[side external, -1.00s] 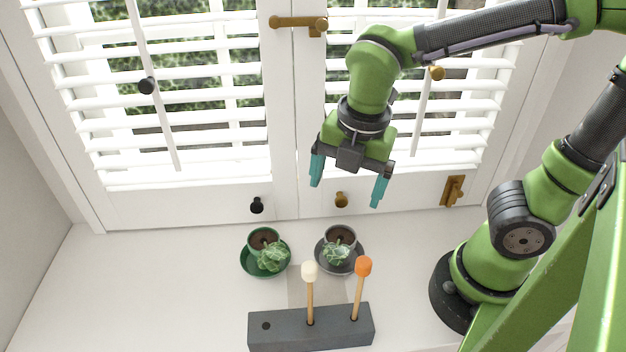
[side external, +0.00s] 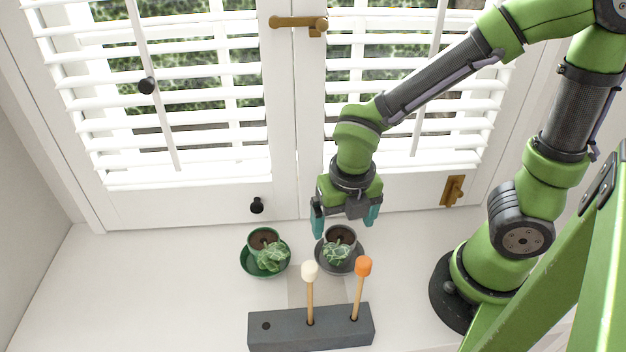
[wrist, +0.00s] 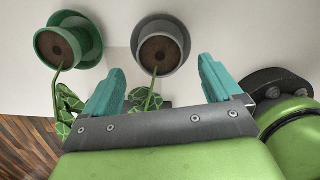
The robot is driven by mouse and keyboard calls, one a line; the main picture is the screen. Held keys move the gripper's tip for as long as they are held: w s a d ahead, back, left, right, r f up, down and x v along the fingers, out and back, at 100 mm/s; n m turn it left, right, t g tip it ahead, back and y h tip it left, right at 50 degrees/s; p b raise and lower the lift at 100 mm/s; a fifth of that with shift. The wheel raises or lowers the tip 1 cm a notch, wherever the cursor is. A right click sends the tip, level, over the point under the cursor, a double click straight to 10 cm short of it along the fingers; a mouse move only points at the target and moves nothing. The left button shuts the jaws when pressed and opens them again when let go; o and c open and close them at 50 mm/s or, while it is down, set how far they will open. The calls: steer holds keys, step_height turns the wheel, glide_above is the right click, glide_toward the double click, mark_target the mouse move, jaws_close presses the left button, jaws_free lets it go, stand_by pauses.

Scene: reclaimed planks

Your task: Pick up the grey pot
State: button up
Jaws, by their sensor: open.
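The grey pot (side external: 340,235) holds dark soil and a green leafy plant, and stands on a dark grey saucer (side external: 357,262) on the white sill. In the wrist view the grey pot (wrist: 161,48) is at upper middle, beyond the fingertips. My gripper (side external: 344,230) is open, with teal fingers, and hangs just above the grey pot with one finger toward each side. In the wrist view my gripper (wrist: 160,75) shows empty fingers spread apart, and the plant's leaves are partly hidden behind the gripper body.
A green pot (side external: 262,238) with a similar plant stands on a green saucer to the left. A dark grey block (side external: 290,330) in front holds an upright white-tipped stick (side external: 310,290) and an orange-tipped stick (side external: 361,290). White shutters (side external: 190,200) rise behind. The left sill is clear.

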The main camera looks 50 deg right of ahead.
steer(key=shift+w+d+f, duration=0.15)
steer(key=shift+f, duration=1.4)
steer(key=shift+w+d+f, duration=0.1)
steer(key=shift+w+f, duration=0.05)
steer(key=shift+f, duration=1.4)
steer(key=c, duration=1.4)
steer(key=shift+r, duration=6.6)
steer(key=shift+f, duration=0.1)
